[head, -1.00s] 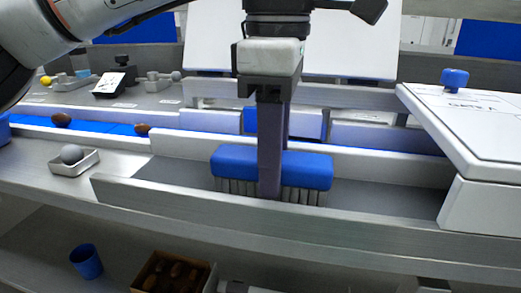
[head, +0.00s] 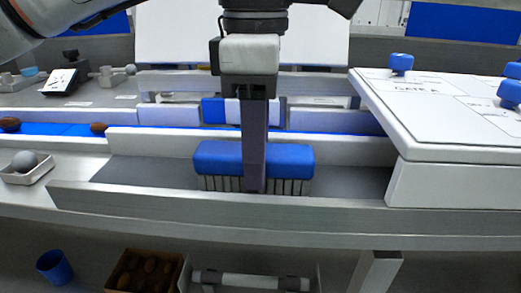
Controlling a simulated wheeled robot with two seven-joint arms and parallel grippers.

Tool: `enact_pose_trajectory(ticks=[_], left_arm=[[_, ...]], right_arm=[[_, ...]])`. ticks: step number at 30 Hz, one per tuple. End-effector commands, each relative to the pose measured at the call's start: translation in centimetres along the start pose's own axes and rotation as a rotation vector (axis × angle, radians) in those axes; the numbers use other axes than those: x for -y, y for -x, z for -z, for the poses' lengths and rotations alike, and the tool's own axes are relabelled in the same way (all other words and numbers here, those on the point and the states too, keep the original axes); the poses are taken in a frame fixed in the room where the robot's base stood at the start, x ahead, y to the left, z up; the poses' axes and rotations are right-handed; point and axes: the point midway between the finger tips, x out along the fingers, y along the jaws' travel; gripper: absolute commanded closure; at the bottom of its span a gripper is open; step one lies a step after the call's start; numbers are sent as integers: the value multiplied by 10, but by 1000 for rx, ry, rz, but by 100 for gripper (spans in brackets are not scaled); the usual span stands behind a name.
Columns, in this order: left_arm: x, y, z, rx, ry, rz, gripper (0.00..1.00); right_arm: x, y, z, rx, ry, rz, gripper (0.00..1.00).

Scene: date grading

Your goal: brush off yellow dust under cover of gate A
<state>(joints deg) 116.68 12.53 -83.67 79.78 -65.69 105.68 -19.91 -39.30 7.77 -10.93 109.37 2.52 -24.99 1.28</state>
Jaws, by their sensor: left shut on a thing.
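My left gripper (head: 254,188) points down and is shut on a blue brush (head: 290,158) with grey bristles. The brush stands in the grey trough (head: 347,183), its bristles down at or close to the trough floor; the front lip hides exact contact. A white cover marked GATE A (head: 422,110), with blue knobs (head: 401,63), lies to the right and hides what is under it. The brush is left of the cover, apart from it. I see no yellow dust in the visible part of the trough. My right gripper is not in view.
Behind the trough runs a blue belt (head: 70,129) with brown dates (head: 98,128). A small tray (head: 45,172) with a grey ball stands at the left. Below are a blue cup (head: 54,267) and a box of dates (head: 120,286). The trough's front lip (head: 330,217) is a raised edge.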

Motion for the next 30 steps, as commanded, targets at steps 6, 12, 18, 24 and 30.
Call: enact_pose_trajectory(ticks=[6,12,18,24,30], left_arm=[[0,0,17,-2,2,1,84],[0,0,22,-2,2,1,84],[0,-2,37,-1,3,0,84],[0,-2,46,-3,1,1,84],[0,-2,54,-4,2,1,84]], right_arm=[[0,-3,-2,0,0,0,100],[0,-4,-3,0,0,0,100],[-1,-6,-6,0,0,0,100],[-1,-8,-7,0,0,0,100],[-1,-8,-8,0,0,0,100]])
